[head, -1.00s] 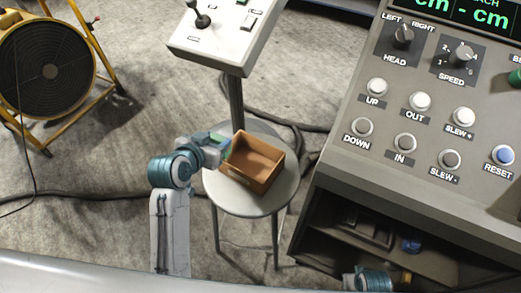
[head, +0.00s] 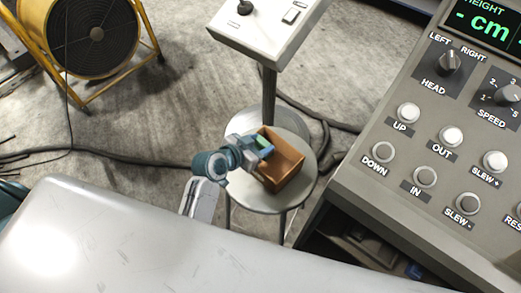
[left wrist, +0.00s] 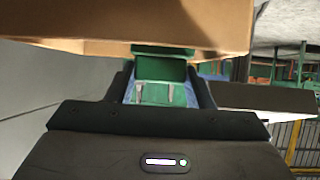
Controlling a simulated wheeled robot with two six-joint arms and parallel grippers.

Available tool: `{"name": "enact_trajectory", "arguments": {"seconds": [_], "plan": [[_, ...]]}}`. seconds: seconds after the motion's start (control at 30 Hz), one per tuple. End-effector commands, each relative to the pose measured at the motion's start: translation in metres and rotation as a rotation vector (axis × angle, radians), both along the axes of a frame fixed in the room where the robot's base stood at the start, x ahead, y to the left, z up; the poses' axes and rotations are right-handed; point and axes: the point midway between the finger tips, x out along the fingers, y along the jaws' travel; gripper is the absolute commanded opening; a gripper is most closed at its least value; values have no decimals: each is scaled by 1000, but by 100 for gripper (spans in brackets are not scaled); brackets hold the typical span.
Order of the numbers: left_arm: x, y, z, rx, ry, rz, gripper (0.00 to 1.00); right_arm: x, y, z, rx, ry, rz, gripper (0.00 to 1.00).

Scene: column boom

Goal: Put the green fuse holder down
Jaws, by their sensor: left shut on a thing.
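My left gripper (head: 263,147) is shut on the green fuse holder (left wrist: 160,72), at the upper left rim of an open brown box (head: 287,180) in the head view. In the left wrist view the fuse holder sits between the two fingers, and the box's tan wall (left wrist: 200,22) fills the top beyond them. Only a small bit of green shows in the head view, and I cannot tell whether the holder touches the box. The box stands on a round grey stool (head: 243,198). My right gripper is not in view.
A pale control box (head: 262,30) on a post stands behind the stool. A large grey console (head: 400,220) with knobs and buttons rises close on the right. A yellow-framed fan (head: 95,35) stands at the upper left. Dark cables (head: 110,158) lie on the floor.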

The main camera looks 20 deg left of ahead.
Motion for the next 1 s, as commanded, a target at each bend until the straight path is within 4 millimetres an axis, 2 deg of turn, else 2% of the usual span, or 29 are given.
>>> {"name": "enact_trajectory", "arguments": {"seconds": [0.23, 0.63, 0.67, 0.7, 1.0], "plan": [[-1, 0, -33, -1, 4, 0, 23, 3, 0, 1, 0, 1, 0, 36], [0, 0, -37, 0, 0, 1, 23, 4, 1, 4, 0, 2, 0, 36], [0, 0, -38, 0, 1, 1, 49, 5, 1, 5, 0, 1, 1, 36], [0, 0, -37, 1, 1, 1, 56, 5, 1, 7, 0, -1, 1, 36], [0, 0, -36, 0, 1, 0, 56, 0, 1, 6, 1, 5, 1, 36]]}}
